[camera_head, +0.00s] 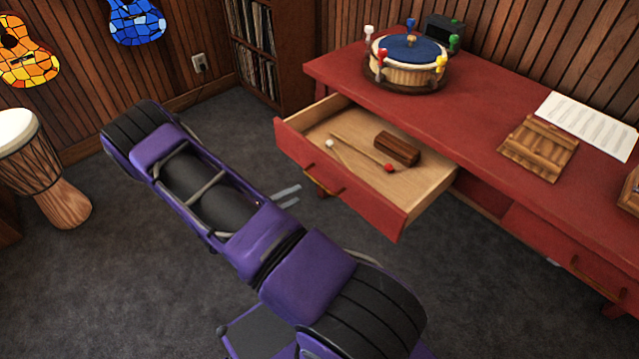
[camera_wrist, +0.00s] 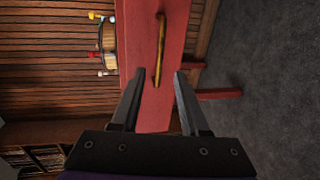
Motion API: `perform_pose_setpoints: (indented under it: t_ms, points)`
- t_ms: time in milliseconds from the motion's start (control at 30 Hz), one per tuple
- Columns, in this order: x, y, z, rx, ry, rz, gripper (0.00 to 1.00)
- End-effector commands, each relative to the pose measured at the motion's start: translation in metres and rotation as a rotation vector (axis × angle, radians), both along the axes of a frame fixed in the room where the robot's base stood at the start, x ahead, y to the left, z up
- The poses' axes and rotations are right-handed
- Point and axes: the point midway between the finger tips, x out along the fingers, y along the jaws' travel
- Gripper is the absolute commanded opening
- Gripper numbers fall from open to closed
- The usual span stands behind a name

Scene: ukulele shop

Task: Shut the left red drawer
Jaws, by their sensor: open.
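The left red drawer (camera_head: 350,184) is pulled out from the red desk (camera_head: 480,110), its front standing well clear of the desk. Its handle (camera_head: 321,180) is a brass bar on the front face. In the drawer lie two mallets (camera_head: 366,152) and a brown wooden block (camera_head: 397,148). My gripper (camera_head: 287,196) is in front of the drawer front, mostly hidden behind my arm in the head view. In the wrist view my gripper (camera_wrist: 157,82) is open and empty, its fingers pointing at the red drawer front (camera_wrist: 150,60) with the brass handle (camera_wrist: 160,50) ahead.
On the desk are a round drum-like piece (camera_head: 410,62), a sheet of paper (camera_head: 588,125) and a wooden slatted piece (camera_head: 538,148). A second drawer (camera_head: 560,240) on the right is closed. A djembe (camera_head: 45,165) stands at left. A record shelf (camera_head: 262,50) is behind. Carpet is clear around the drawer.

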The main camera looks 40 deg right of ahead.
Motion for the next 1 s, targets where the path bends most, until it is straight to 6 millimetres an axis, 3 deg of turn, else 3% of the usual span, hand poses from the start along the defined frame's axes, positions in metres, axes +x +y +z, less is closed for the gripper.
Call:
perform_pose_setpoints:
  t_ms: [200,500,900,1000]
  points:
    - [0.002,-0.048,-0.010,0.000,0.001,-0.004,0.45]
    - [0.007,-0.092,-0.020,0.001,0.000,-0.002,0.45]
    - [0.008,-0.101,-0.021,0.001,-0.001,0.000,0.45]
    - [0.008,-0.101,-0.021,0.001,-0.001,0.000,0.30]
